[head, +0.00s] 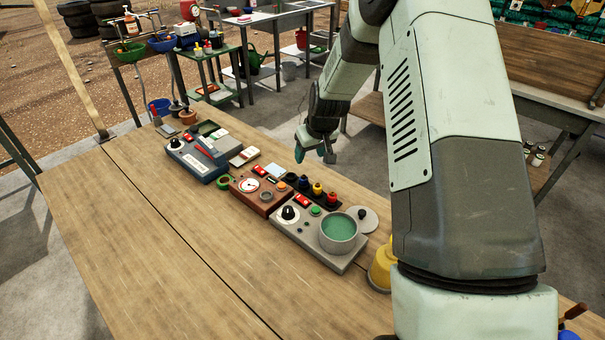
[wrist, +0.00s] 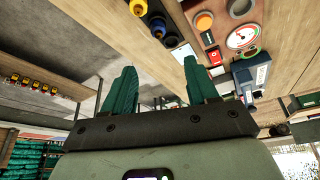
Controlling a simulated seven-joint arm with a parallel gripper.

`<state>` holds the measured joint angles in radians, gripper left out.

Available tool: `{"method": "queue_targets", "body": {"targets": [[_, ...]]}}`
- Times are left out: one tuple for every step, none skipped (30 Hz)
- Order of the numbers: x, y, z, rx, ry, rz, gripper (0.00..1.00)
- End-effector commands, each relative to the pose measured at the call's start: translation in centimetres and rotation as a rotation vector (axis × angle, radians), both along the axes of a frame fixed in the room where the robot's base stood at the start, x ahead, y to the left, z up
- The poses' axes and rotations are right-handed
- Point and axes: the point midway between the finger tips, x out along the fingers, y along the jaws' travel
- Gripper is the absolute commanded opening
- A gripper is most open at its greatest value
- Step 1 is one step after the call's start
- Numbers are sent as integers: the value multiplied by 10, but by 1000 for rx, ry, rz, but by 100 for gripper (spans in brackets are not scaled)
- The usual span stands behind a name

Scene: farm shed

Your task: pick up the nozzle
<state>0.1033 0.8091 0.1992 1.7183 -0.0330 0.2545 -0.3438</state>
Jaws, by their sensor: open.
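My gripper (head: 315,152) hangs past the far edge of the wooden workbench (head: 150,250), beyond the row of devices. In the wrist view its two green fingers (wrist: 160,88) stand apart with nothing between them. I cannot make out for certain which thing is the nozzle. A dark rack holds small blue, yellow (head: 317,189) and red (head: 331,198) pieces, near my gripper but apart from it. The yellow piece (wrist: 138,7) and the blue piece (wrist: 157,28) also show at the top of the wrist view. My arm hides part of the bench's right side.
A grey device with a green-filled pot (head: 338,234), a brown gauge box (head: 262,189) and a blue-grey device (head: 199,162) stand in a row. A yellow container (head: 382,268) is partly behind my arm. The bench's front left is clear. Shelves and a sink table stand beyond.

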Motion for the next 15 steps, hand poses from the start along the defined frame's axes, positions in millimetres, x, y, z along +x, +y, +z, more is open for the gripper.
{"method": "queue_targets", "body": {"targets": [[2,1,-8,3,1,2,58],[3,1,-11,4,1,3,58],[4,2,-16,5,2,3,58],[6,2,-20,5,2,5,58],[7,3,-24,6,3,5,58],[9,4,-30,6,3,5,58],[11,5,-35,6,3,5,58],[12,6,-40,6,3,5,58],[15,7,-46,6,3,5,58],[17,7,-49,5,2,5,58],[18,8,-53,6,3,5,58],[20,8,-57,5,2,5,58],[21,9,-60,5,2,5,58],[21,9,-62,5,2,5,58],[22,9,-64,6,2,4,58]]}}
